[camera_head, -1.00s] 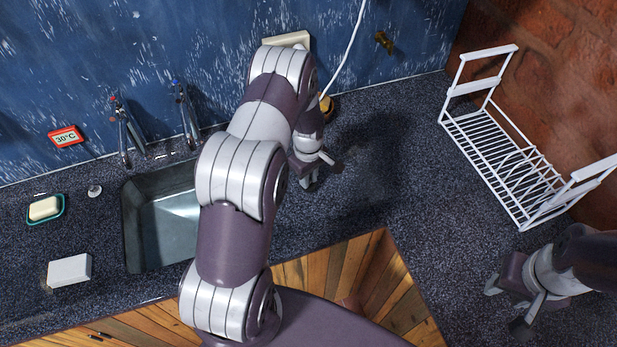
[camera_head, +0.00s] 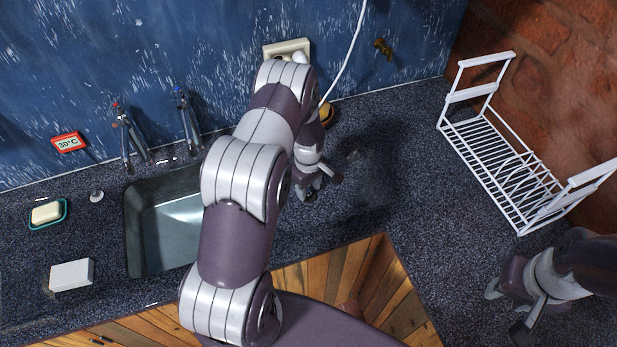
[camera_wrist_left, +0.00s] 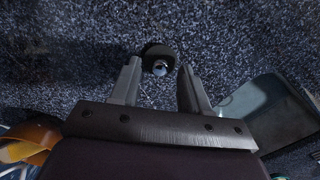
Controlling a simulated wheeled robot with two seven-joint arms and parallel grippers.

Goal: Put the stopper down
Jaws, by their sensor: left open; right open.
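The stopper, a small black round piece with a shiny middle (camera_wrist_left: 158,58), shows in the left wrist view on the dark speckled counter. It lies just beyond and between the two fingertips of my left gripper (camera_wrist_left: 158,80). The fingers are spread apart, and I see a gap on each side of the stopper. In the head view my left gripper (camera_head: 306,190) is low over the counter right of the sink, and the stopper cannot be made out there. My right gripper (camera_head: 507,311) is open and empty over the counter at the lower right.
The sink (camera_head: 134,235) with two taps is left of my left arm. A white wire rack (camera_head: 490,160) stands at the right. A soap dish (camera_head: 47,213) and a white block (camera_head: 72,274) are at the left. The counter between left gripper and rack is clear.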

